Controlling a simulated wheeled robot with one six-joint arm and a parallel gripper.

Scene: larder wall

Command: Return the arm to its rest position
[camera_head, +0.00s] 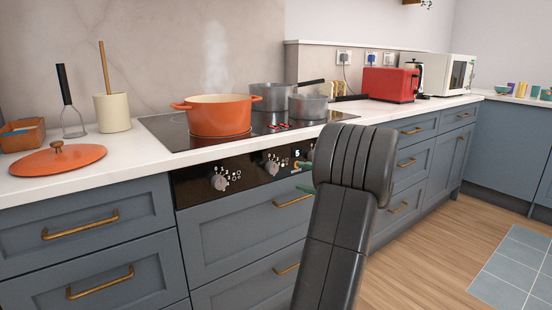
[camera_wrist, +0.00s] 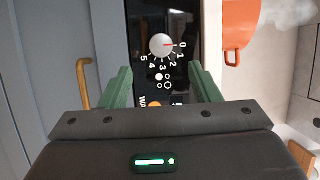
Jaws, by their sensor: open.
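My gripper (camera_wrist: 160,90) has two green fingers set wide apart in the wrist view, with nothing between them but the black control panel (camera_wrist: 145,20) beyond. The arm hides the panel's right end. I cannot tell whether the fingers touch the panel.
A steaming orange pot (camera_head: 220,114) stands on the black hob (camera_head: 165,128), with grey pans (camera_head: 272,96) behind. An orange lid (camera_head: 58,160) lies on the counter at left. Brass drawer handles (camera_head: 80,224) stick out below.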

